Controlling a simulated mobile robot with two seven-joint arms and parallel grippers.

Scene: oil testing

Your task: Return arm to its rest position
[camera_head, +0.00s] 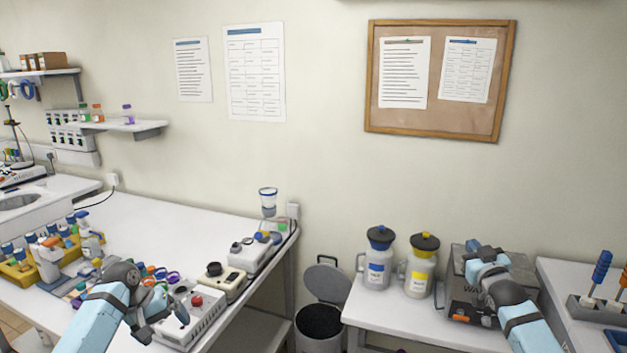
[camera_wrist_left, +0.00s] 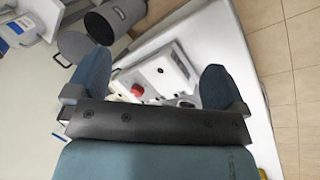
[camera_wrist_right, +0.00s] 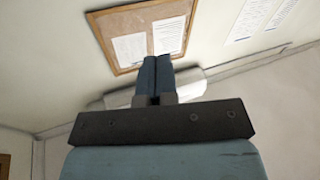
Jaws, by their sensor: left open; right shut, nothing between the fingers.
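My left gripper (camera_head: 164,318) is open above the front right edge of the left bench in the head view. In the left wrist view its two blue fingers (camera_wrist_left: 154,78) stand wide apart, with a white device with a red knob (camera_wrist_left: 138,90) visible beyond the gap and nothing held. My right gripper (camera_head: 476,250) is raised in front of a grey device on the right table. In the right wrist view its fingers (camera_wrist_right: 157,76) are pressed together, empty, and point toward the wall with the cork board (camera_wrist_right: 112,28).
The left bench (camera_head: 150,222) carries racks, bottles and the red-knobbed device (camera_head: 196,300). An open grey bin (camera_head: 320,322) stands between the bench and right table (camera_head: 375,312).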

